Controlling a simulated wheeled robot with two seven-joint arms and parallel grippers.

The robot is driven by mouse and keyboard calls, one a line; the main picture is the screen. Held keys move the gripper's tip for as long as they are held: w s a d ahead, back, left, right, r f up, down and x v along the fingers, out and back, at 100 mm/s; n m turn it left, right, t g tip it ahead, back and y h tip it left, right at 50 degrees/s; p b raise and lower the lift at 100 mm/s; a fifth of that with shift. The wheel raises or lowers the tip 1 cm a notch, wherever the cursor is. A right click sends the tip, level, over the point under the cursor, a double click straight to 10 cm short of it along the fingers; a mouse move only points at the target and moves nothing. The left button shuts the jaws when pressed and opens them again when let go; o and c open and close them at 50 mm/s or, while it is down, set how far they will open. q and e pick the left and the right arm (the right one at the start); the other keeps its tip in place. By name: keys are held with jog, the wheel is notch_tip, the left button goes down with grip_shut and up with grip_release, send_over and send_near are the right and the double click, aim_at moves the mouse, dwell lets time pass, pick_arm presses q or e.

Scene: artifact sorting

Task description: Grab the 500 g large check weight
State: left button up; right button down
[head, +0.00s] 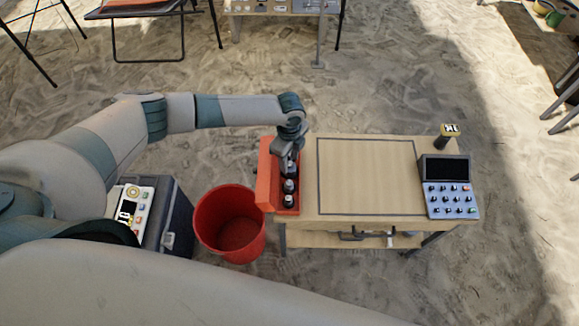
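An open red case (266,185) stands at the left end of the wooden table (310,205). Dark check weights sit in a row in it: a small one (289,201) at the near end, another (289,186) behind it, and a larger one (289,168) at the back, right under my gripper. My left gripper (289,157) points down into the back of the case, at the larger weight. Its fingers are small and partly hidden by the wrist, so I cannot tell whether they are shut on it. No mass markings are readable. My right gripper is out of view.
A dark-outlined rectangle (366,177) on the table is empty. A console with buttons (450,187) and a small dark post-like device (447,136) stand at the right end. A red bucket (230,222) and a dark box (172,225) stand on the sand at left.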

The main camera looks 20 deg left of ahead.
pick_arm(q)
jog(key=shift+f, duration=1.45)
grip_shut()
jog(key=shift+r, duration=0.15)
jog(key=shift+w+r, duration=0.1)
jog(key=shift+r, duration=0.75)
jog(key=shift+s+d+r+b, duration=0.1)
jog(key=shift+r+b, duration=0.2)
jog(key=shift+r, duration=0.3)
jog(key=shift+s+d+r+b, duration=0.1)
jog(key=shift+r+b, duration=0.15)
jog(key=shift+r, duration=0.3)
jog(key=s+d+r+b, duration=0.2)
jog(key=s+d+r, duration=0.5)
jog(key=s, duration=0.1)
jog(key=shift+s+d, duration=0.2)
jog(key=shift+d, duration=0.05)
